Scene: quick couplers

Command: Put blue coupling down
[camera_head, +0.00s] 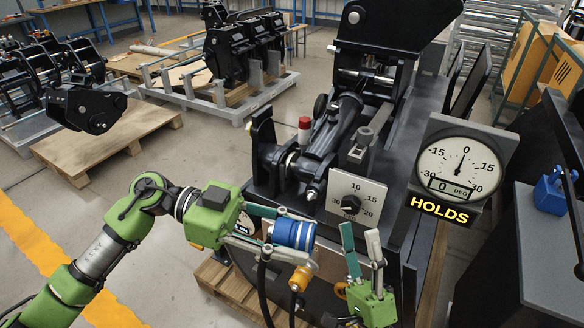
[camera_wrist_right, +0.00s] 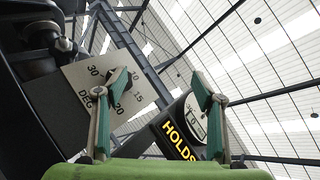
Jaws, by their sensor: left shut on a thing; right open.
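The blue coupling (camera_head: 295,234) is a ribbed blue cylinder with a pale end, in the middle of the head view. My left gripper (camera_head: 285,232) comes in from the left and is shut on it, holding it lying roughly sideways, in front of the dark machine. A black hose hangs below it; where the hose joins is hard to tell. My right gripper (camera_head: 359,236) stands just to the right, fingers up, open and empty. In the right wrist view its open fingers (camera_wrist_right: 159,82) frame the dial plate and the gauge, with nothing between them.
A dial plate (camera_head: 357,198) and a round gauge (camera_head: 460,163) reading 0 with "HOLDS" stand close behind the grippers. An orange-brass fitting (camera_head: 300,279) is just below the coupling. A small blue object (camera_head: 551,191) sits at right. A wooden pallet (camera_head: 110,143) lies at left.

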